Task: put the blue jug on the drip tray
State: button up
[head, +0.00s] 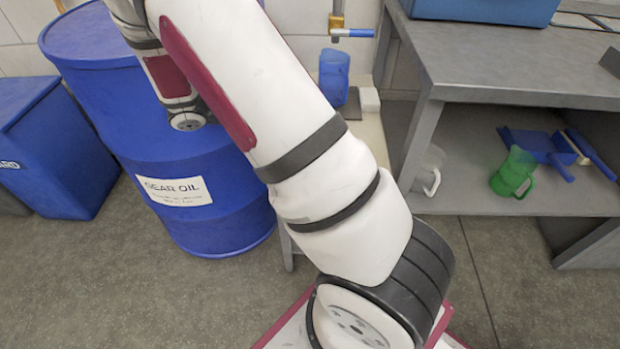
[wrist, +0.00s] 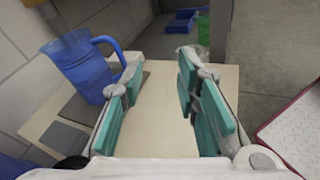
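The blue jug (head: 334,76) stands upright below a tap by the wall in the head view. In the wrist view the jug (wrist: 80,65) is at the upper left, its handle towards the left finger. A dark flat plate (head: 351,105), apparently the drip tray, shows at the jug's foot; it also shows in the wrist view (wrist: 77,114). I cannot tell how fully the jug rests on it. My gripper (wrist: 160,100) is open with teal pads and nothing between them. The jug is outside the fingers, to their left. My arm hides the gripper in the head view.
The tap (head: 350,32) has a blue handle. A pale bench top (wrist: 150,100) lies below my fingers, with a grey square (wrist: 65,138) on it. A green jug (head: 513,173) and blue dustpan stand on the grey table's lower shelf. A blue drum (head: 215,215) is left.

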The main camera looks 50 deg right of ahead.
jog(key=s+a+r+m+t+y, duration=0.2)
jog(key=s+a+r+m+y, duration=0.1)
jog(key=s+a, duration=0.5)
jog(key=s+a+r+m+t+y, duration=0.2)
jog(key=s+a+r+m+y, duration=0.2)
jog(key=s+a+y, duration=0.2)
jog(key=s+a+r+m+t+y, duration=0.3)
jog(key=s+a+y, duration=0.2)
jog(key=s+a, duration=0.5)
jog(key=shift+s+r, duration=0.15)
jog(key=shift+r, duration=0.05)
jog(key=shift+d, duration=0.1)
notch_tip(320, 180, up, 29)
jog(key=t+p, duration=0.4)
jog(key=p, duration=2.3)
jog(key=shift+d, duration=0.3)
